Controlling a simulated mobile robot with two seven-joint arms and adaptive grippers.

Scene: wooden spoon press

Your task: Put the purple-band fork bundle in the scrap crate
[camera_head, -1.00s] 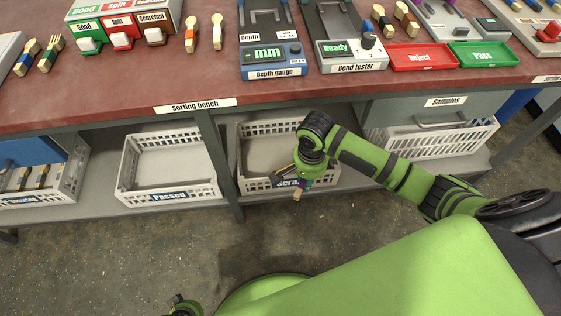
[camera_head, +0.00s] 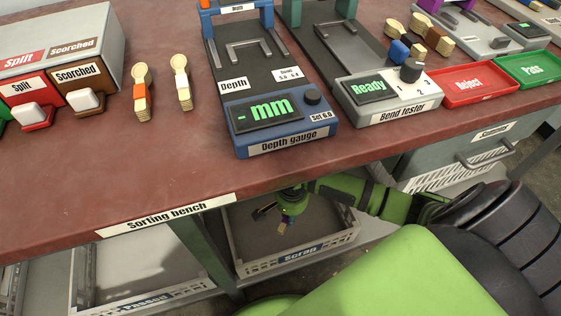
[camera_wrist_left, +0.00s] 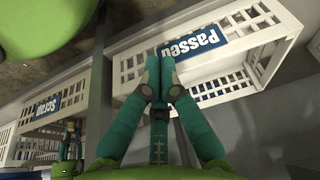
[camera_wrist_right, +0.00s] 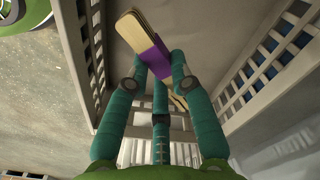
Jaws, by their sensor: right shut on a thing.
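My right gripper (camera_wrist_right: 160,75) is shut on the purple-band fork bundle (camera_wrist_right: 150,52), pale wood with a purple band. The scrap crate also shows in the left wrist view (camera_wrist_left: 42,106). My left gripper (camera_wrist_left: 158,75) is shut and empty, in front of the passed crate (camera_wrist_left: 235,65); it is out of the head view.
The sorting bench (camera_head: 60,200) overhangs the crates, and its leg (camera_head: 205,250) stands between the passed and scrap crates. On top are the depth gauge (camera_head: 270,115), bend tester (camera_head: 390,95), red reject tray (camera_head: 480,90) and green pass tray (camera_head: 530,68).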

